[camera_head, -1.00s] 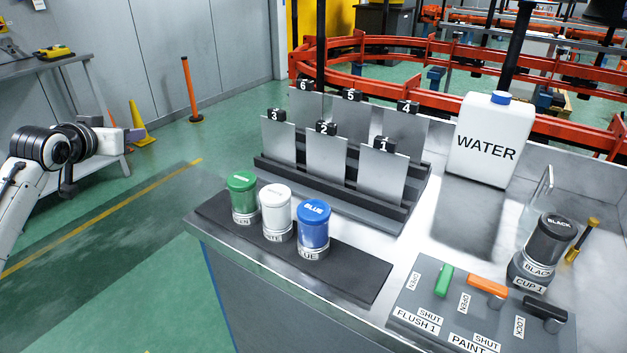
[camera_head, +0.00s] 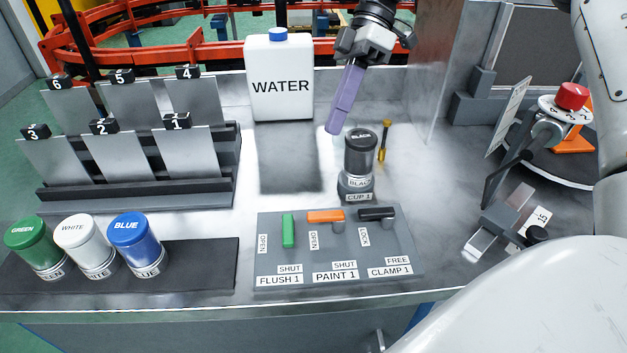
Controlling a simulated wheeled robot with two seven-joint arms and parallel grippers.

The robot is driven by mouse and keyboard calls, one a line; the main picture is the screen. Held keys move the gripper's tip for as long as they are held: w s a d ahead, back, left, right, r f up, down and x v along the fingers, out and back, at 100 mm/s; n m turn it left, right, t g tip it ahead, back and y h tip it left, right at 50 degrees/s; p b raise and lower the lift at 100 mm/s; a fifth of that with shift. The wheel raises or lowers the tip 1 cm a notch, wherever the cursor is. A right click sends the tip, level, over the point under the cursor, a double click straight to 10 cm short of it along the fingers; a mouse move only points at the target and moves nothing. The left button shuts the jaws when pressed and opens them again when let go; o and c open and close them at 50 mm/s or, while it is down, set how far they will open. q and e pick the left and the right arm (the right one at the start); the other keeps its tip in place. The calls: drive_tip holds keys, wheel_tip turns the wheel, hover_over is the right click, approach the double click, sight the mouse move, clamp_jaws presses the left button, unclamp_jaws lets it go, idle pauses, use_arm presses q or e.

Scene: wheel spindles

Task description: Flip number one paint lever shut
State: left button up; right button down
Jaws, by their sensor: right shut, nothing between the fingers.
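The orange PAINT 1 lever (camera_head: 325,216) is on the grey lever panel (camera_head: 300,262) at the front of the bench. It lies sideways, pointing left over its OPEN label, not toward the SHUT label at the front. The green FLUSH 1 lever (camera_head: 288,231) points toward the front and its SHUT label. The black CLAMP 1 lever (camera_head: 376,213) lies sideways on the LOCK side. My right gripper (camera_head: 338,126) hangs with its purple fingers together and empty, above and behind the panel, between the water jug and the black cup. It is apart from the lever. My left gripper is out of view.
The black-lidded cup (camera_head: 359,160) on its CUP 1 holder stands just behind the panel. The WATER jug (camera_head: 280,85) stands at the back. Green, white and blue (camera_head: 130,232) cups stand at the left. A red-knobbed fixture (camera_head: 572,96) is at the right.

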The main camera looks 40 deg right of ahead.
drive_tip(key=shift+s+f, duration=0.1)
drive_tip(key=x, duration=0.9)
drive_tip(key=shift+s+a+f, duration=0.1)
drive_tip(key=shift+a+f, duration=0.05)
drive_tip(key=shift+s+a+f+p, duration=0.1)
drive_tip(key=shift+s+a+p, duration=0.2)
drive_tip(key=shift+s+a, duration=0.25)
drive_tip(key=shift+s+a+p, duration=0.3)
drive_tip(key=shift+s+a, duration=0.05)
drive_tip(key=shift+s, duration=0.3)
drive_tip(key=shift+s+a+f, duration=0.1)
drive_tip(key=shift+s+a, duration=0.2)
drive_tip(key=shift+s, duration=0.2)
